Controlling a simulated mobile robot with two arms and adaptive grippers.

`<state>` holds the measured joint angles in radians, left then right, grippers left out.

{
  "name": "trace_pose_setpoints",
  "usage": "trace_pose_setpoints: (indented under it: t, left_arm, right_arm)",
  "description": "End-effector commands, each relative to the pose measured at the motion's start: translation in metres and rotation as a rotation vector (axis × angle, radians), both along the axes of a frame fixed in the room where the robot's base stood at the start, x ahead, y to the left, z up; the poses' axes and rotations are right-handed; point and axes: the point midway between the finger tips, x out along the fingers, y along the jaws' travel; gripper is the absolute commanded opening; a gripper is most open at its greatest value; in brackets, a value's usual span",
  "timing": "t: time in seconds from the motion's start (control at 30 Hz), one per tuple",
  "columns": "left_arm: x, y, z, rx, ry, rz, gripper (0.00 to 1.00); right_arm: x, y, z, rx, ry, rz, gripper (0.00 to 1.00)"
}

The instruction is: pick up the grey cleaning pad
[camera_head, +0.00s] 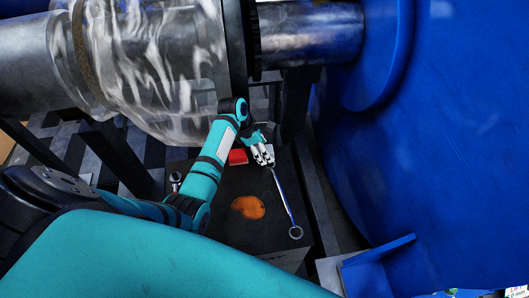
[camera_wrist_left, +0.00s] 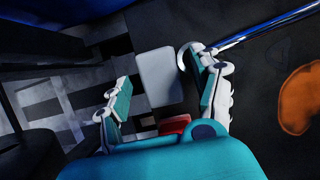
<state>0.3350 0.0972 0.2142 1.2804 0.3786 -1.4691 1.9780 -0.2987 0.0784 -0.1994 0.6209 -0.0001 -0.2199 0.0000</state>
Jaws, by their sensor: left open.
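The grey cleaning pad (camera_wrist_left: 159,77) is a pale flat rectangle with rounded corners. In the left wrist view it lies between and a little beyond the fingers of my left gripper (camera_wrist_left: 160,88), near the edge of the dark surface. The fingers are spread apart with nothing held; contact with the pad cannot be told. In the head view my left gripper (camera_head: 262,155) is over the far end of the dark box top, and I cannot clearly make out the pad there. My right gripper is not in view.
A long wrench (camera_head: 284,202) lies on the dark box top (camera_head: 225,225), one end close beside my gripper. A red object (camera_head: 237,156) is next to the gripper. An orange patch (camera_head: 248,207) lies nearer. A plastic-wrapped shaft (camera_head: 150,65) and blue housing (camera_head: 440,130) flank the space.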

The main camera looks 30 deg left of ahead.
Motion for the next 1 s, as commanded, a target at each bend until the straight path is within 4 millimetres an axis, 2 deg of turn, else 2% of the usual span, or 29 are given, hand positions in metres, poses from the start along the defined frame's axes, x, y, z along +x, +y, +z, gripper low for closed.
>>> trace_pose_setpoints:
  t: [0.07,0.5,0.8,1.0]
  left_arm:
    - [0.0,0.0,0.0,0.0,0.0,0.0,0.64]
    - [0.0,0.0,0.0,-0.001,0.001,0.0,0.07]
    - [0.0,0.0,0.003,-0.001,-0.001,0.0,0.06]
    - [0.001,0.0,0.019,-0.002,-0.003,-0.001,0.06]
  right_arm:
    - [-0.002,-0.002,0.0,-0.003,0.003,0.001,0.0]
    - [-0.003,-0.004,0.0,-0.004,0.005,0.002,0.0]
    - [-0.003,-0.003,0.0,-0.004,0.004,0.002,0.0]
    - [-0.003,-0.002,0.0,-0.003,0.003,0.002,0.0]
